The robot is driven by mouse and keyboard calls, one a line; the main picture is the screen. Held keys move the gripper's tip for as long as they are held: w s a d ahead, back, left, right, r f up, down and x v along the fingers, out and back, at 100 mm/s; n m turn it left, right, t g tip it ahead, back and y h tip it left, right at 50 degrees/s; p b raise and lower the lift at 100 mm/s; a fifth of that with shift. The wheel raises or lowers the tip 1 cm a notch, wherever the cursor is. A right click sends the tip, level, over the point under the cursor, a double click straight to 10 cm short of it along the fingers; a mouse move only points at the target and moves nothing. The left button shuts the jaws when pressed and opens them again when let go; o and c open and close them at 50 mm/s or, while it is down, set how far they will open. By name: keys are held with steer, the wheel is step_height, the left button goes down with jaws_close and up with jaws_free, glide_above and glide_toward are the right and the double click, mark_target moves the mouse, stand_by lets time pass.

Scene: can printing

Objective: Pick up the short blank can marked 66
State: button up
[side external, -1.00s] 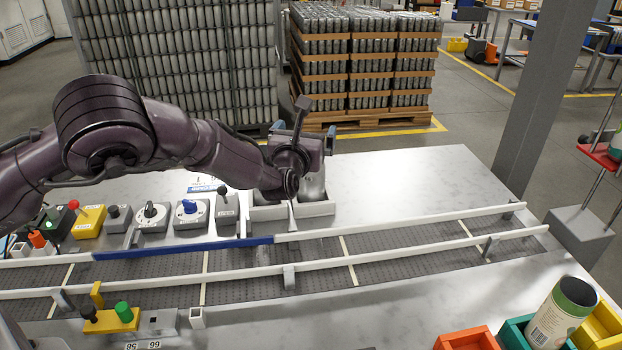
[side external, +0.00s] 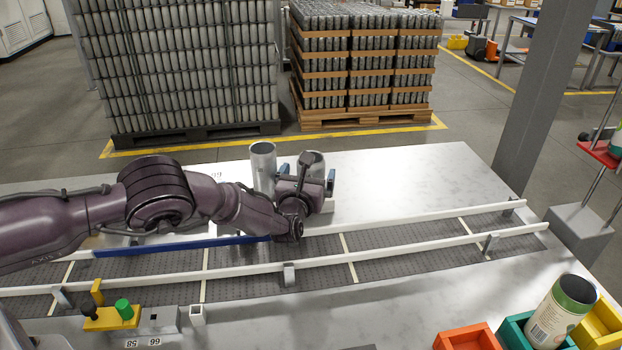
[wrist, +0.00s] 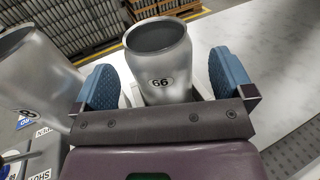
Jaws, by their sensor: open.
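The blank silver can marked 66 (wrist: 160,58) is upright and open-topped in the middle of the wrist view, its label facing me. In the side view only its upper part (side external: 319,158) shows behind my gripper (side external: 307,175). My gripper (wrist: 167,82) is open, with one blue finger pad on each side of the can. Small gaps show between the pads and the can wall. The can's lower part is hidden by my gripper in both views.
A taller-looking silver can (side external: 263,167) stands close on the left; it also shows in the wrist view (wrist: 38,85). The conveyor (side external: 378,257) with white rails (side external: 400,217) runs in front. The white table (side external: 410,175) is clear to the right.

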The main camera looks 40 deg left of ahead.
steer(key=shift+x, duration=1.5)
steer(key=c, duration=1)
